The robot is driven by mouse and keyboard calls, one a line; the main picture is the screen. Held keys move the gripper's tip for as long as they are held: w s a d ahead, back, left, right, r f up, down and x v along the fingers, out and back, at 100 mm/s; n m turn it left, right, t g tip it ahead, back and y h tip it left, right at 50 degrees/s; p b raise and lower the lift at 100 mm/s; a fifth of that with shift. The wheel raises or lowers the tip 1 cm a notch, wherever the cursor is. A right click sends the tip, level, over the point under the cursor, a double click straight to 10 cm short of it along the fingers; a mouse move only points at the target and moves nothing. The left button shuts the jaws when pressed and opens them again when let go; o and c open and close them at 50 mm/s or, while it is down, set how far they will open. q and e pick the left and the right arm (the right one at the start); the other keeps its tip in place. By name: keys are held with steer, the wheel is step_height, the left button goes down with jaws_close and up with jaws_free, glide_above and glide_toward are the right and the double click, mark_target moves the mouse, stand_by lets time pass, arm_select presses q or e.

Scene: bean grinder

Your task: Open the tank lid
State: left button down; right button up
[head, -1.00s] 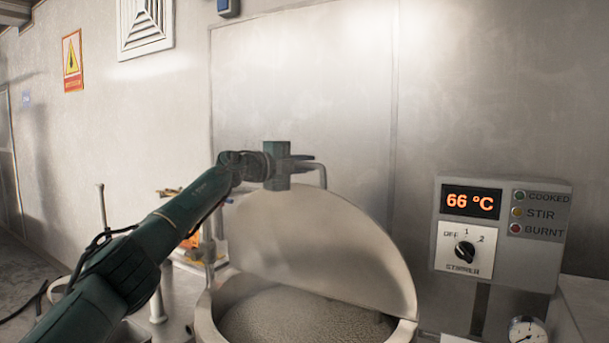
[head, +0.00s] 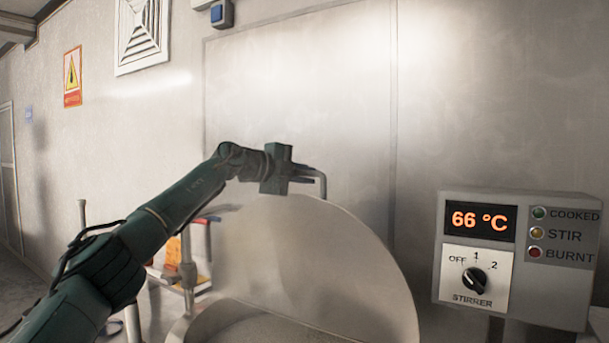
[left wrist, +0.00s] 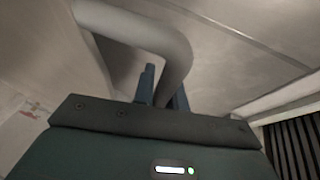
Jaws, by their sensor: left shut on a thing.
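The tank lid (head: 318,255) is a grey metal half-disc and stands raised, tilted up steeply behind the tank opening. The tank (head: 190,325) shows only its upper rim at the bottom of the head view. My left gripper (head: 305,178) is at the top of the lid and is shut on the lid's bent handle (head: 323,185). In the left wrist view the thick grey handle (left wrist: 150,35) passes between the blue fingers (left wrist: 163,88). My right gripper is in neither view.
A control box (head: 515,260) reading 66 °C, with a stirrer knob and lamps, stands to the right. Metal posts (head: 188,260) and an orange item (head: 172,252) are left of the tank. A metal wall (head: 300,90) rises close behind.

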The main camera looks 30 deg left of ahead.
arm_select(q)
steer(key=c, duration=1.9)
jaws_free()
steer(key=shift+w+d+f, duration=0.15)
steer(key=shift+f, duration=0.65)
steer(key=shift+o, duration=1)
steer(key=shift+w+f, duration=0.1)
steer(key=shift+w, duration=0.05)
